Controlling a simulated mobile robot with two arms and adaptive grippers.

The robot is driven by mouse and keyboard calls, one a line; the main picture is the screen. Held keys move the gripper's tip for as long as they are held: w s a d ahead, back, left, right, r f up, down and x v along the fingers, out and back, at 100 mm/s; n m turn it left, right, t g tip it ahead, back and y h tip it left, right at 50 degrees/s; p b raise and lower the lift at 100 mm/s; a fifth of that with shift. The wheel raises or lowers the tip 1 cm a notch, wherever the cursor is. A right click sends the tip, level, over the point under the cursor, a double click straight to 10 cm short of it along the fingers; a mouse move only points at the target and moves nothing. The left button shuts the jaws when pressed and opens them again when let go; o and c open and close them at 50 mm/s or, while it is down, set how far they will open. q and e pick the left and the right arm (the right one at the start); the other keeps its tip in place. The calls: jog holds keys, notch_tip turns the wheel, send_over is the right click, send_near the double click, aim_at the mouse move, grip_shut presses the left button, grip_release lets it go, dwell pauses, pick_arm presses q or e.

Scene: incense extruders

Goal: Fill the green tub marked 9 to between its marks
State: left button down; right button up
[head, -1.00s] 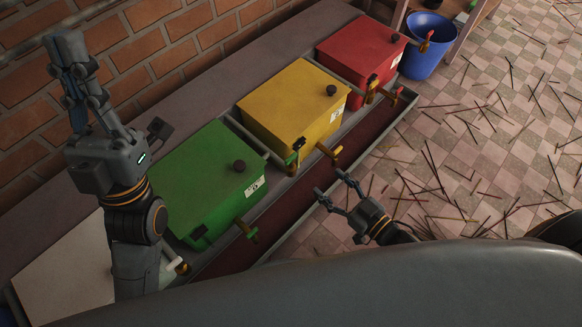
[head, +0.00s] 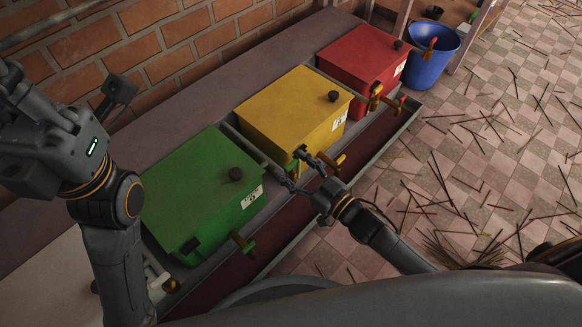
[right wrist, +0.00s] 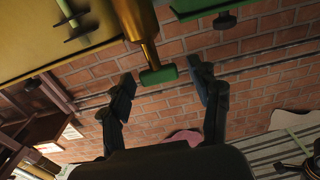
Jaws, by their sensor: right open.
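A green lidded box (head: 200,190) with a dark knob and a white label stands on the bench; I cannot read its label. I cannot make out a tub marked 9. My right gripper (head: 295,168) is open by the front left corner of the yellow box (head: 290,105). In the right wrist view, a brass pipe with a green handle (right wrist: 158,76) shows between its open fingers, seemingly untouched. My left gripper is cut off at the left edge; its fingers do not show clearly.
A red box (head: 362,55) stands beyond the yellow one. A dark red trough (head: 310,205) runs along the fronts. A blue bucket (head: 430,52) stands at the back right. Thin sticks litter the tiled floor. A brick wall (head: 160,45) backs the bench.

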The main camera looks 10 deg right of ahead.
jog(key=shift+w+a, duration=0.3)
jog(key=shift+w, duration=0.2)
jog(key=c, duration=1.2)
